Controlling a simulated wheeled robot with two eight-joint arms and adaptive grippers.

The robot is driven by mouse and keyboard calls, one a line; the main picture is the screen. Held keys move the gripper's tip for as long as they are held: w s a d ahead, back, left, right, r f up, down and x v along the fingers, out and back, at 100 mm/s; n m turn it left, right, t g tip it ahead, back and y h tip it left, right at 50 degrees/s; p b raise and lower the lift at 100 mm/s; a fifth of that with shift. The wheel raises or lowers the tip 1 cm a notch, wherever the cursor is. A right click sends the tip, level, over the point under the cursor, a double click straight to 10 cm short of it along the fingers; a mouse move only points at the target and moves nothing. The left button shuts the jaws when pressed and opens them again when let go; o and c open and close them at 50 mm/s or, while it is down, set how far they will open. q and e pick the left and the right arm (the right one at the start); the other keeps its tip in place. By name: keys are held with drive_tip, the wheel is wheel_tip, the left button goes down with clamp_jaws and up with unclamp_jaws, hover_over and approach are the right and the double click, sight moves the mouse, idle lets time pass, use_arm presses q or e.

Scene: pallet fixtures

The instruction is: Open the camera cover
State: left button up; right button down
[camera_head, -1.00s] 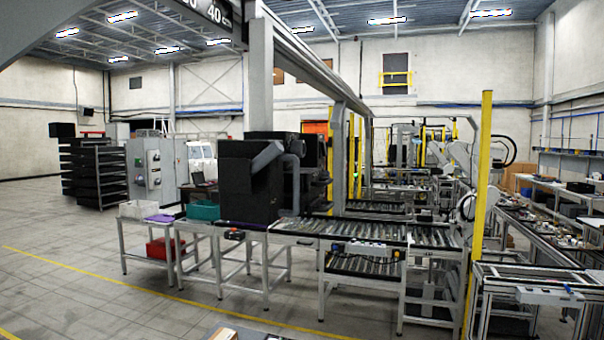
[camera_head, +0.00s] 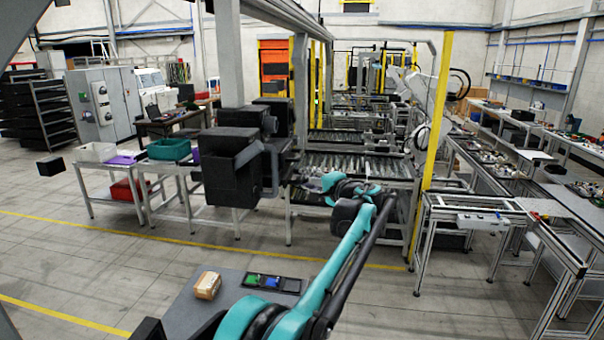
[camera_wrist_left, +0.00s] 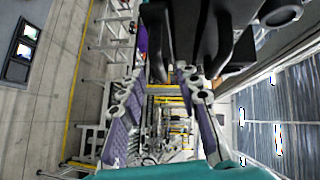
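A black boxy unit (camera_head: 232,170) with several blocks and rounded parts stands at the conveyor frame in the head view. It may be the camera; I cannot make out which part is its cover. Black parts (camera_wrist_left: 190,35) also fill the top middle of the left wrist view. My left gripper (camera_head: 312,187) is just right of the black unit. In the left wrist view, its two purple-padded fingers (camera_wrist_left: 160,75) are apart, with their tips close below the black parts. I cannot tell whether they touch. I see nothing held. My right gripper is not in view.
A grey surface (camera_head: 185,312) in front bears a small cardboard box (camera_head: 207,285) and a dark tray (camera_head: 272,282) with blue and green items. The roller conveyor (camera_head: 350,164) lies behind the gripper. A yellow post (camera_head: 432,140) stands right. Floor at left is open.

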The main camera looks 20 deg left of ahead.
sight(302, 177)
use_arm(q)
drive_tip(key=x, duration=0.3)
drive_tip(key=shift+w+a+f+p, duration=0.1)
drive_tip(key=shift+w+a+p, duration=0.15)
drive_tip(key=shift+a+p, duration=0.1)
drive_tip(key=shift+c, duration=0.3)
clamp_jaws()
drive_tip(key=w+d+p, duration=0.2)
drive_tip(key=w+d, duration=0.1)
drive_tip(key=d, duration=0.9)
drive_tip(key=shift+d, duration=0.1)
drive_tip(key=shift+o, duration=0.3)
unclamp_jaws()
